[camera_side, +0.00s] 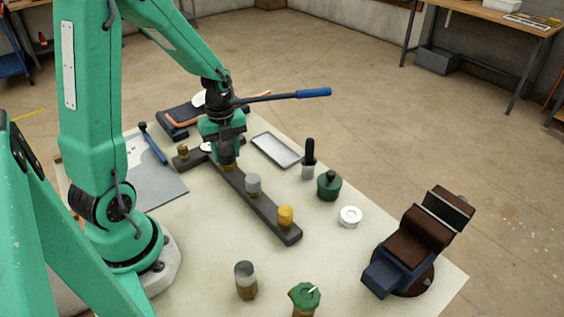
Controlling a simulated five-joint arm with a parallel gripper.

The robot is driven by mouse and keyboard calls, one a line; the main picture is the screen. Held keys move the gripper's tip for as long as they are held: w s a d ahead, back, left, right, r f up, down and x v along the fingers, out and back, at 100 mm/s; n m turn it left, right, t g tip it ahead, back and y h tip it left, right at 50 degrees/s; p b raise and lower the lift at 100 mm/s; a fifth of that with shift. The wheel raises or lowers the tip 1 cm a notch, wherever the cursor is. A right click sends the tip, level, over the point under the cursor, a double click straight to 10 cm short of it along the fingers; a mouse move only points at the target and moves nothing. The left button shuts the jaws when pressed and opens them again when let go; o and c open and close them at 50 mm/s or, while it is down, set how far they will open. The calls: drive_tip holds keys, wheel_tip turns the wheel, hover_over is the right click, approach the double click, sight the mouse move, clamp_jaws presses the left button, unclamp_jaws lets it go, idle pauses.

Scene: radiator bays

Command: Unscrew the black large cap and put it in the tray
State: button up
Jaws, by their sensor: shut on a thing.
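A long dark bar (265,211) lies across the table with several fittings along it. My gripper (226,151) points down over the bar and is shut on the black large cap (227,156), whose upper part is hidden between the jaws. Brass shows just below the cap; I cannot tell whether the cap is still seated on its fitting. A shallow grey metal tray (276,150) lies to the right of my gripper, and its visible floor is empty.
A grey cap (253,183) and a yellow cap (285,215) stand on the bar nearer the camera. A blue-handled lever (313,92) shows behind my gripper. A dark-green jar (329,186), white ring (350,217) and vise (418,243) stand to the right.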

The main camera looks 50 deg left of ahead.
sight(227, 151)
drive_tip(key=n, duration=0.6)
drive_tip(key=shift+n, duration=0.3)
drive_tip(key=n, duration=1.3)
drive_tip(key=shift+n, duration=0.4)
drive_tip(key=n, duration=0.6)
drive_tip(key=shift+r+n, duration=0.1)
drive_tip(key=shift+n, duration=0.3)
drive_tip(key=shift+r, duration=0.15)
drive_tip(key=shift+r, duration=2.35)
drive_tip(key=shift+w, duration=0.1)
